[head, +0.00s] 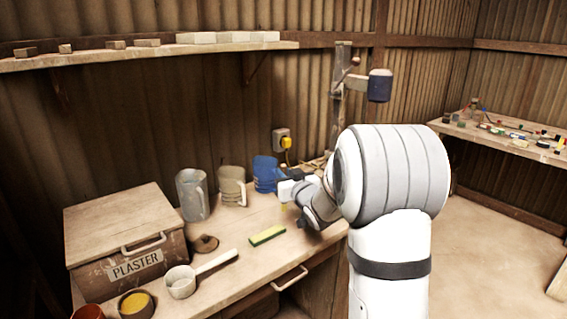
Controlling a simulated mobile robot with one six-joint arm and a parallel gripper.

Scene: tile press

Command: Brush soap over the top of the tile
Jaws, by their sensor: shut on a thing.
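My gripper (296,194) is over the right part of the workbench, partly hidden by my own arm. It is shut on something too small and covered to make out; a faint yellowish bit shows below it. No tile shows clearly; the bench behind my arm is hidden. A bowl of yellow stuff (136,304), which may be soap, stands at the front left of the bench. A green and yellow bar (267,235) lies on the bench in front of my gripper, apart from it.
A blue jug (265,174), a beige jug (231,186) and a clear jug (192,195) stand at the back. A plaster box (125,240) fills the left. A white ladle (182,282) lies in front. A post with a dark cylinder (380,85) rises behind my arm.

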